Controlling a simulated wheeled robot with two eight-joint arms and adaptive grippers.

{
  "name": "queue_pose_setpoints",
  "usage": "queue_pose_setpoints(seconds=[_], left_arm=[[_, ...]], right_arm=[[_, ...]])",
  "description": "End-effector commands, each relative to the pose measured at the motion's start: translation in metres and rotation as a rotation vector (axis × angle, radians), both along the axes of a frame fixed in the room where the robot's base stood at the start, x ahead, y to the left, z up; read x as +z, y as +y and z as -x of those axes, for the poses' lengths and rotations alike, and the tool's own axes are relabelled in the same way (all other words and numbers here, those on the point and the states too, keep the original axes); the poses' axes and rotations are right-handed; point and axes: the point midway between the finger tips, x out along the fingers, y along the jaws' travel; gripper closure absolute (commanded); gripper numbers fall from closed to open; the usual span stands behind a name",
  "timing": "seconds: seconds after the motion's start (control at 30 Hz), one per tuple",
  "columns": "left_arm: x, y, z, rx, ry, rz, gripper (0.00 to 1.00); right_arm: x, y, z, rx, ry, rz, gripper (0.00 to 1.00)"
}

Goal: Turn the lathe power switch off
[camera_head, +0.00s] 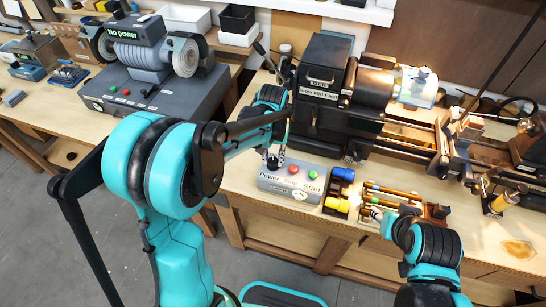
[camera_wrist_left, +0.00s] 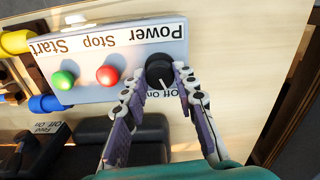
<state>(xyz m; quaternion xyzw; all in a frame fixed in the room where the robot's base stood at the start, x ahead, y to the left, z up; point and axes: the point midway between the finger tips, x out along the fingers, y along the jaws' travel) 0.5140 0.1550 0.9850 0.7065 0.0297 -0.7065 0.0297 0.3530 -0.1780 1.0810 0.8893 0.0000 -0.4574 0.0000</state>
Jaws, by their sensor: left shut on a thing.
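The grey lathe control box (camera_head: 277,183) sits at the bench's front edge, labelled Power, Stop and Start. Its black round power knob (camera_wrist_left: 159,69) shows in the left wrist view, with "Off On" lettering beside it and a white pointer line towards that lettering. I cannot tell exactly which word the line meets. My left gripper (camera_head: 273,160) reaches down at the Power end of the box; in the left wrist view its fingertips (camera_wrist_left: 160,78) are shut on the knob, one on each side. My right gripper (camera_head: 375,213) is by the small tool rack; its jaws are too small to read.
The red stop button (camera_head: 293,169) and green start button (camera_head: 312,174) are beside the knob. The dark lathe (camera_head: 322,75) stands behind the box. Blue and yellow cylinders (camera_head: 342,174) and a tool rack (camera_head: 392,193) are to its right. A bench grinder (camera_head: 145,60) stands left.

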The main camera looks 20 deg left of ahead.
Motion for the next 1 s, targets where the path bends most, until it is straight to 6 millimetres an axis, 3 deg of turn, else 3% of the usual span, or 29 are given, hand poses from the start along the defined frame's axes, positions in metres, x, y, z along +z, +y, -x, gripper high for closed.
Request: queue_pose_setpoints(seconds=[0.5,1.0], left_arm=[[-0.0002,-0.0004,0.0000,0.349,0.000,0.000,1.00],[-0.0002,-0.0004,0.0000,0.422,0.000,0.000,1.00]], right_arm=[[0.0005,0.0000,0.0000,0.000,0.000,0.000,0.60],[0.0005,0.0000,0.0000,0.000,0.000,0.000,0.60]])
